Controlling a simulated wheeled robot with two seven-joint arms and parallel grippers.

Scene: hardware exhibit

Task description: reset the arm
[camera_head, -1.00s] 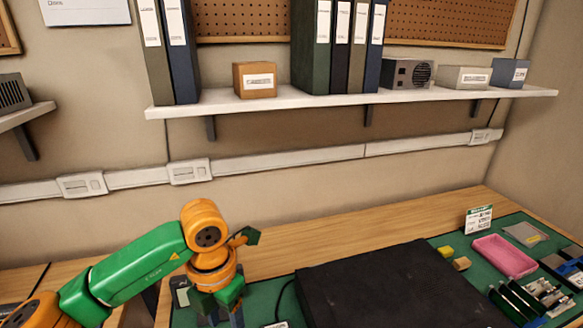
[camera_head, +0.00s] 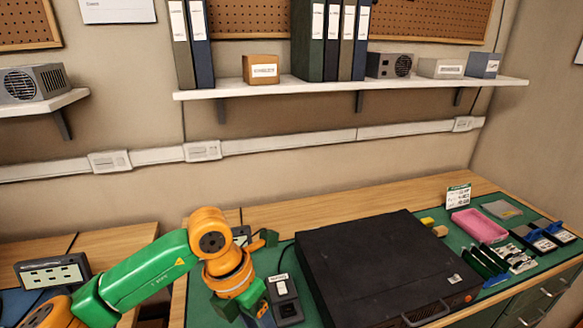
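My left arm, green and orange, comes in from the lower left. Its wrist bends down over the left end of the green mat. My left gripper (camera_head: 248,312) points down at the bottom of the picture, beside a small dark device (camera_head: 285,302) with a white label. Its fingertips are partly hidden and cut by the frame edge, so I cannot tell its opening or whether it holds anything. My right arm and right gripper are not in view.
A large black box (camera_head: 370,262) fills the middle of the green mat (camera_head: 440,218). To its right are a pink tray (camera_head: 478,225), dark bins (camera_head: 541,237) and a small sign (camera_head: 458,196). A display unit (camera_head: 52,272) stands at left. A wall shelf (camera_head: 340,90) holds binders and boxes.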

